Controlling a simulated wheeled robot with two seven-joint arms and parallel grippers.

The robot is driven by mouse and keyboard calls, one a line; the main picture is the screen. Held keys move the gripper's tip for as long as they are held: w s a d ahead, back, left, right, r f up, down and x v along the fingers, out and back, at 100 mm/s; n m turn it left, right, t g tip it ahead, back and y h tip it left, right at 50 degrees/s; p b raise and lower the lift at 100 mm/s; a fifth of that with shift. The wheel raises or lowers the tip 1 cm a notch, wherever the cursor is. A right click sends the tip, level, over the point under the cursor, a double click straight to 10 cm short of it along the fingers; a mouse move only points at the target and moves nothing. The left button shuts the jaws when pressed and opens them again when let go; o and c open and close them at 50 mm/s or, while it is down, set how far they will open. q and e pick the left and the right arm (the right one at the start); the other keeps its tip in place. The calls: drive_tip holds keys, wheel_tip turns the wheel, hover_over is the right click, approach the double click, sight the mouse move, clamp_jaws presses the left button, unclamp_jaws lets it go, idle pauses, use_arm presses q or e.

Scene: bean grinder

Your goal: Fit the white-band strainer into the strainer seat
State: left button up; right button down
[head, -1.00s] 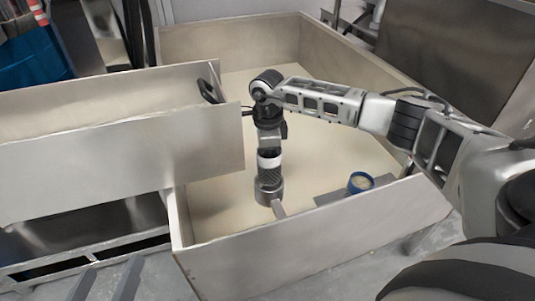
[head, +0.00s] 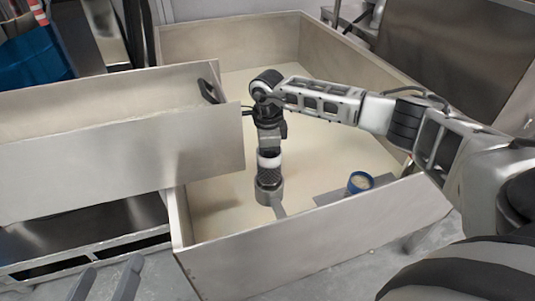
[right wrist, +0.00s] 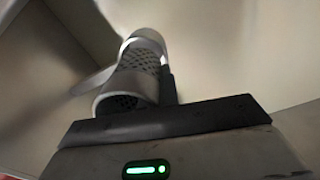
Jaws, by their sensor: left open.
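The white-band strainer (head: 268,161) is upright below my right gripper (head: 269,146) in the head view, with its dark mesh under the band. My right gripper is shut on its upper end; the fingertips are mostly hidden. In the right wrist view the perforated mesh (right wrist: 137,65) runs away from the gripper. The strainer seat (head: 269,194), a grey ring with a handle, stands in the lower drawer. The strainer's lower end is at the seat's mouth and seems partly inside; the depth is hidden. My left gripper (head: 106,284) is open and empty at the bottom left.
A blue-rimmed strainer (head: 360,181) stands on a grey plate (head: 331,196) right of the seat. The lower drawer's front wall (head: 320,248) is close to the seat. The upper drawer (head: 110,155) juts in at left. The drawer's back floor is clear.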

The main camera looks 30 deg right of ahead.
drive_tip(key=shift+f+b, duration=0.75)
drive_tip(key=shift+f, duration=0.4)
drive_tip(key=shift+r, duration=0.15)
drive_tip(key=shift+r+p, duration=0.55)
drive_tip(key=shift+p, duration=0.1)
drive_tip(key=shift+p, duration=0.3)
idle(1.4)
drive_tip(key=shift+f+b, duration=0.5)
drive_tip(key=shift+f, duration=0.15)
drive_tip(key=c, duration=1.6)
unclamp_jaws()
drive_tip(key=shift+s, duration=0.1)
